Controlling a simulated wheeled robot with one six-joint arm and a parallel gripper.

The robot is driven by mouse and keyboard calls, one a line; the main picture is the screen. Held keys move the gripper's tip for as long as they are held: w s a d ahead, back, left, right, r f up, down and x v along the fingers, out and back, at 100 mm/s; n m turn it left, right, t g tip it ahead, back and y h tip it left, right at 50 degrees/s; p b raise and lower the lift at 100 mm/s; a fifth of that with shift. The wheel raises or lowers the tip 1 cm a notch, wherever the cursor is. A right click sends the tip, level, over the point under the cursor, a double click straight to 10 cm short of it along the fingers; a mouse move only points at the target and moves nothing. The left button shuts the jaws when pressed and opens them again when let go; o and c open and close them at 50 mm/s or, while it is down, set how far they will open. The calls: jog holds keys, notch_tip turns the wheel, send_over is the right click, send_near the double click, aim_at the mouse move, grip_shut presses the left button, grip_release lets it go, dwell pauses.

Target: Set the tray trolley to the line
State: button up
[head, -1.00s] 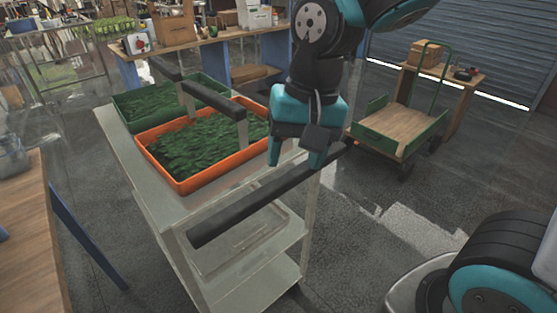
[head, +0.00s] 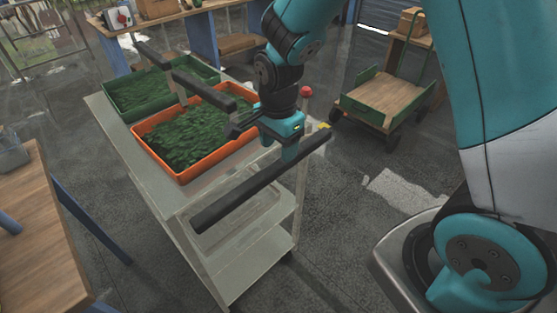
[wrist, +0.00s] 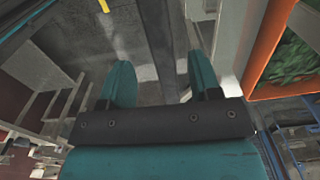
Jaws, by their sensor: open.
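The pale tray trolley (head: 172,202) stands on the grey floor with its dark handle bar (head: 235,190) toward me. On its top are an orange tray (head: 180,181) and a green tray (head: 126,117), both filled with green pieces. My gripper (head: 286,150) is open at the right half of the handle bar. In the wrist view the bar (wrist: 157,40) runs between my two spread fingers (wrist: 163,82); contact cannot be told. A short yellow strip (wrist: 104,5) shows at the top of the wrist view. The orange tray's rim (wrist: 268,45) is on the right there.
A wooden table (head: 45,230) stands close on the left. A green flatbed cart (head: 385,98) stands at the right back. A bench (head: 165,18) is behind the trolley. A red knob (head: 306,91) shows beside my gripper.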

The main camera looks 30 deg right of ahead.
aim_at(279, 164)
notch_tip(279, 164, down, 6)
jog(key=shift+f+p, duration=0.1)
jog(key=shift+p, duration=0.25)
grip_shut()
